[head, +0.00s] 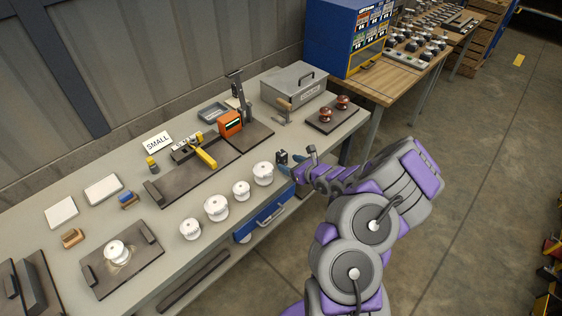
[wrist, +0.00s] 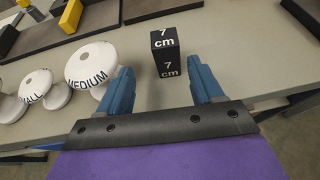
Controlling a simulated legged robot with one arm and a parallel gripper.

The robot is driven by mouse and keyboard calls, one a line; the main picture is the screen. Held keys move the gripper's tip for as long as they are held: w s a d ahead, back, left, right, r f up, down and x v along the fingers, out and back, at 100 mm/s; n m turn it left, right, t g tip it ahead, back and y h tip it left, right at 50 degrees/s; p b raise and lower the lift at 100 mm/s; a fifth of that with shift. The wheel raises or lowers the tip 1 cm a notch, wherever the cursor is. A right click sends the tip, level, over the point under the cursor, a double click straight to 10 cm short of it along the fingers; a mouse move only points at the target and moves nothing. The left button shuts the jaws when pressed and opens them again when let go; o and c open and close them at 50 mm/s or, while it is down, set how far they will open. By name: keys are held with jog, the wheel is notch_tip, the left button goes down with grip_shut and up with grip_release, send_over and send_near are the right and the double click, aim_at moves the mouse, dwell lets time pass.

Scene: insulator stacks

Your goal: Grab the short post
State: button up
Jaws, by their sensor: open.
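The short post is a small black block marked "7 cm" (wrist: 166,50) in white. It stands upright on the grey bench near its front edge. In the head view it is a small dark block (head: 282,157) just beyond my gripper (head: 292,165). In the wrist view my gripper (wrist: 161,76) is open, with one blue finger left and one right of the post. The post's lower part lies at the level of the fingertips, with gaps on both sides. No contact shows.
White insulators marked "MEDIUM" (wrist: 91,63) and "SMALL" (wrist: 36,85) stand left of my gripper. A row of white insulators (head: 216,207) lines the bench front. Behind are a dark tray with red-brown knobs (head: 332,117), a grey case (head: 294,86) and a dark press (head: 243,100).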

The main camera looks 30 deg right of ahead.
aim_at(284, 160)
jog(key=x, duration=0.2)
jog(key=shift+w+f, duration=0.2)
jog(key=shift+f, duration=0.1)
jog(key=shift+w+d+f+b, duration=0.15)
jog(key=shift+w+b, duration=0.15)
jog(key=shift+w, duration=0.25)
jog(key=shift+w+a+f+b, duration=0.1)
jog(key=shift+w+a+b, duration=0.1)
jog(key=shift+w, duration=0.6)
jog(key=shift+w+a+f+b, duration=0.1)
jog(key=shift+w+a+b, duration=0.1)
jog(key=shift+w, duration=0.6)
jog(key=shift+w+a+f+b, duration=0.1)
jog(key=shift+w+f+b, duration=0.1)
jog(key=shift+w, duration=0.6)
jog(key=shift+r, duration=0.1)
jog(key=c, duration=1.2)
